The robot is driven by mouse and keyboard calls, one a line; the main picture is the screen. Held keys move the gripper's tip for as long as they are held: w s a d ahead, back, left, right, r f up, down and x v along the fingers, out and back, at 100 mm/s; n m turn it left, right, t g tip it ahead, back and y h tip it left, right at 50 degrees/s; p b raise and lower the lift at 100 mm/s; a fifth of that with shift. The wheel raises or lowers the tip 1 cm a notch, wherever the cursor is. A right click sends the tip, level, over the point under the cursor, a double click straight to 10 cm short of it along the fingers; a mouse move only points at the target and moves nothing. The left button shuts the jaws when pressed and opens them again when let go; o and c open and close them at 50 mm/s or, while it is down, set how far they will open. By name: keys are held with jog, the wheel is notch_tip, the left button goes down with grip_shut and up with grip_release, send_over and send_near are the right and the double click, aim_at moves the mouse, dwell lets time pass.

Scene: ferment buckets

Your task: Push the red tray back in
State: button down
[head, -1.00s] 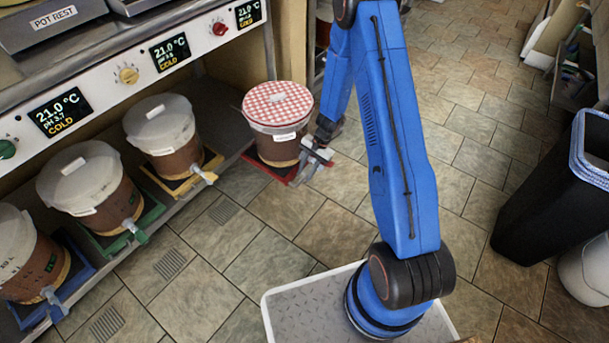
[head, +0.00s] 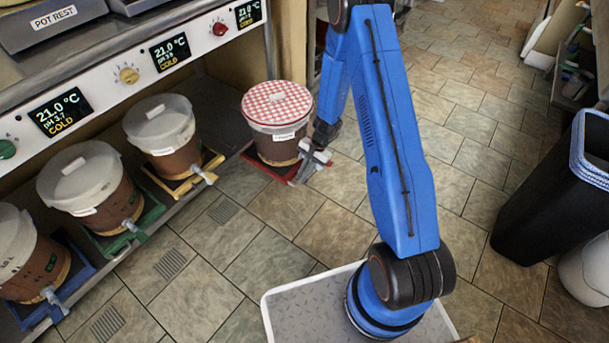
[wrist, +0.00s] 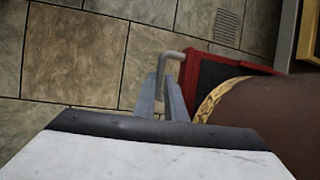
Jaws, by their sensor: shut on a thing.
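The red tray (head: 262,170) sticks out from the shelf at floor level, past the line of the other trays. A brown bucket (head: 277,148) with a red-and-white checked lid stands upright on it. My gripper (head: 304,168) is low at the tray's front, beside the bucket. In the wrist view the tray's red rim (wrist: 232,60) and its grey bar handle (wrist: 170,54) show. My gripper's fingers (wrist: 167,90) are shut on that handle. The bucket's lower side (wrist: 265,112) is close on the right. The fingertips' exact contact is small and partly hidden.
Buckets stand on a yellow tray (head: 172,187), a green tray (head: 105,247) and a blue tray (head: 32,312) along the shelf to the left. A control panel (head: 130,75) runs above. A black bin (head: 545,190) stands at right.

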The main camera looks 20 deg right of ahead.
jog(key=w+a, duration=0.9)
jog(key=w, duration=0.4)
jog(key=w+a, duration=1)
jog(key=w, duration=0.3)
jog(key=shift+w, duration=0.2)
jog(key=shift+r, duration=0.15)
jog(key=c, duration=1.8)
grip_release()
jog(key=shift+w+a, duration=0.1)
jog(key=v, duration=1.7)
jog(key=shift+r, duration=0.1)
